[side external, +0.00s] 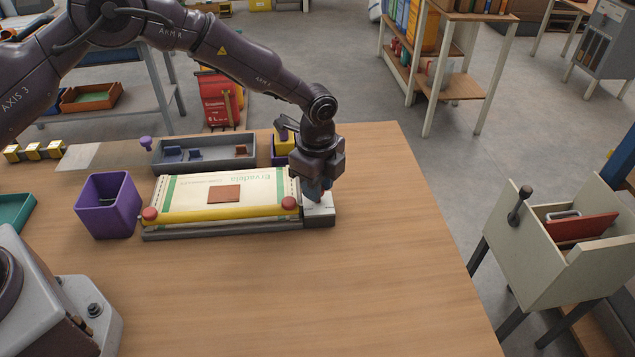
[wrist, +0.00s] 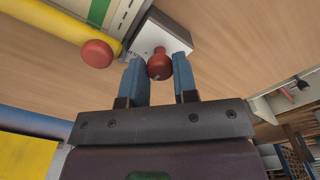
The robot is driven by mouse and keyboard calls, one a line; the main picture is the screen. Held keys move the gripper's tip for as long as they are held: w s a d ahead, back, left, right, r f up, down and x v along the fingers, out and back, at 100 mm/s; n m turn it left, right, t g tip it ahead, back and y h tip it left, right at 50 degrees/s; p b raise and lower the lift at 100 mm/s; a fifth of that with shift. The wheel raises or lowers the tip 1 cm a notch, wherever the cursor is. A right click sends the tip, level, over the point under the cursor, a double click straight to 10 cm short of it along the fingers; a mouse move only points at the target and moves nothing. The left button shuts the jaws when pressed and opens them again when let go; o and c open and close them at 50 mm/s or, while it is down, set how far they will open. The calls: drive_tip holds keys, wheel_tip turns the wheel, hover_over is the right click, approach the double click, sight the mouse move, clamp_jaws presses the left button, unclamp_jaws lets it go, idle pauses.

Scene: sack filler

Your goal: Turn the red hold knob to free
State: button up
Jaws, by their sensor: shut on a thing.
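The red hold knob (wrist: 158,66) stands on a pale block (wrist: 160,34) in the wrist view. The block also shows at the right end of the sack filler (side external: 321,213) in the side view. My gripper (wrist: 160,76) has its two blue fingers on either side of the knob, shut on it. In the side view my gripper (side external: 317,188) points down over the block and hides the knob.
A yellow bar (side external: 220,212) with red ball ends (side external: 150,215) crosses a sack (side external: 258,187) bearing a brown patch, left of my gripper. A purple bin (side external: 107,206), a grey tray (side external: 202,154) and a yellow block (side external: 284,146) stand nearby. The front table is clear.

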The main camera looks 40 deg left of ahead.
drive_tip(key=n, duration=0.4)
drive_tip(key=shift+d, duration=0.1)
drive_tip(key=n, duration=0.4)
drive_tip(key=shift+n, duration=0.3)
idle(0.4)
drive_tip(key=o, duration=0.9)
wheel_tip(320, 180, up, 13)
drive_tip(key=shift+n, duration=0.3)
